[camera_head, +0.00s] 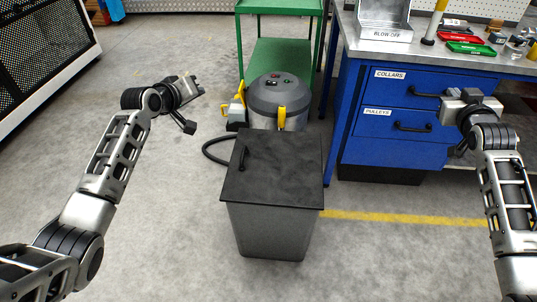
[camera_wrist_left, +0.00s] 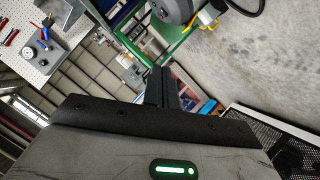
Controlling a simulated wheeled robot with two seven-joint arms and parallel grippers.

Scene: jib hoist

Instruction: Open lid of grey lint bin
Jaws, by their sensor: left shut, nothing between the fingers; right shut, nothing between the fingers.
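The grey lint bin (camera_head: 272,232) stands on the floor at the middle of the head view. Its dark flat lid (camera_head: 285,165) lies closed on top, with a black bar handle (camera_head: 243,158) near the left edge. My left gripper (camera_head: 194,84) is raised to the left of and beyond the bin, apart from it. Its fingers are shut and empty in the left wrist view (camera_wrist_left: 161,86), where the bin is not visible. My right gripper (camera_head: 470,98) is shut and empty in front of the blue drawers, well to the right of the bin.
A grey round vacuum (camera_head: 277,98) with yellow clips and a black hose stands just behind the bin. A green cart (camera_head: 280,55) is behind it. The blue drawer bench (camera_head: 398,135) stands at the right. The floor left of the bin is clear.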

